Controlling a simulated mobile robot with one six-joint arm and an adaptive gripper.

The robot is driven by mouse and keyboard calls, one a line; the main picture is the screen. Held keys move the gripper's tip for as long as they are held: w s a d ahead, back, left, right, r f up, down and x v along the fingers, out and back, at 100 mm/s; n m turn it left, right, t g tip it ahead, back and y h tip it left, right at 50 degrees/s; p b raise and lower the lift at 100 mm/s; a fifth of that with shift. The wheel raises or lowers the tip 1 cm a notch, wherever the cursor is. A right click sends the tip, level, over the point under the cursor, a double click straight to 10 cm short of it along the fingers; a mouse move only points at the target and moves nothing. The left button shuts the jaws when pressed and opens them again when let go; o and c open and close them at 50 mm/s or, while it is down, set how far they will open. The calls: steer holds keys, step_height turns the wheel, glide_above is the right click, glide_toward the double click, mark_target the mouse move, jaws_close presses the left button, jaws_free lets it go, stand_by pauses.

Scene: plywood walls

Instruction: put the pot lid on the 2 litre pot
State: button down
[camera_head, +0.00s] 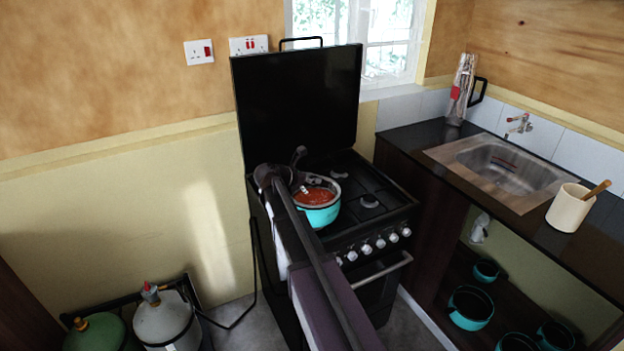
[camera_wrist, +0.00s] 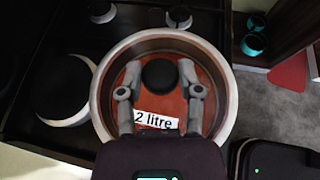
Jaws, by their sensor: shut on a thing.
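The 2 litre pot (camera_head: 318,216) is turquoise with a pale rim and stands on the front left of the black stove. Red food shows inside it. My gripper (camera_head: 300,181) is low over the pot's upper left part. In the wrist view, my gripper (camera_wrist: 158,72) has its two fingers on either side of a round black knob (camera_wrist: 159,75), shut on it. The knob seems to be the pot lid's; the lid looks see-through, with red showing around the knob. A "2 litre" label (camera_wrist: 156,119) shows below it. Whether the lid's edge touches the pot rim, I cannot tell.
The stove's raised black cover (camera_head: 298,100) stands behind the pot. Bare burners (camera_head: 370,201) are to its right. A counter with a sink (camera_head: 505,170) and a cream utensil holder (camera_head: 569,208) is farther right. Turquoise pots (camera_head: 470,308) stand on the shelf below.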

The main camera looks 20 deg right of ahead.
steer(key=shift+f, duration=0.1)
stand_by(0.3)
steer(key=shift+c, duration=1)
jaws_free()
